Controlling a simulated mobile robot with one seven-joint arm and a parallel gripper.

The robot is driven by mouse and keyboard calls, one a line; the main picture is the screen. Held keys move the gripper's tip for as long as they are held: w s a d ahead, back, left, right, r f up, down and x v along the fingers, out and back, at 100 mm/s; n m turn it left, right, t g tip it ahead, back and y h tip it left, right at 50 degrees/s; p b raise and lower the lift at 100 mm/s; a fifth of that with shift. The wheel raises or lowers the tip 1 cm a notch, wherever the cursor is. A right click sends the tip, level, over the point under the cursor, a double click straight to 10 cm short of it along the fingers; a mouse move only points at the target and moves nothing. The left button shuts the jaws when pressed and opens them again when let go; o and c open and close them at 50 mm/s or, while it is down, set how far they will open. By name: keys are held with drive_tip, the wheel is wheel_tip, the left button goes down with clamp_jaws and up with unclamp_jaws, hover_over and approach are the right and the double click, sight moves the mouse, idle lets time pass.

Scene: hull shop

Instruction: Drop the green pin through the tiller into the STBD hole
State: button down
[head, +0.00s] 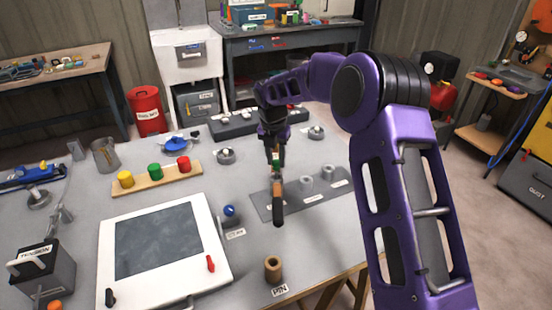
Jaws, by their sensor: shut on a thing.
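My gripper (275,152) is shut on a small green thing, which looks like the green pin (275,158), above the left part of a dark grey plate. Directly below it is the tiller (278,207), with an orange-brown and black handle pointing toward the camera. I cannot tell whether the pin touches or enters the tiller. The dark plate (318,201) carries two grey ring-shaped sockets (306,184) and (329,171) with white labels too small to read. The STBD hole cannot be told apart. A tan hollow holder (273,268) stands by the PIN label (280,291), its opening dark.
A wooden strip (188,184) with yellow, green and red knobs lies left. A white framed panel (210,245) fills the front left. A dark block (232,127) lies behind. The bench right of the holder is clear.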

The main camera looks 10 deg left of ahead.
drive_tip(key=shift+f+b, duration=0.35)
drive_tip(key=shift+f, duration=1.1)
idle(0.4)
drive_tip(key=shift+c, duration=0.6)
unclamp_jaws()
idle(0.4)
drive_tip(key=shift+r+p, duration=1.15)
drive_tip(key=shift+r, duration=2.85)
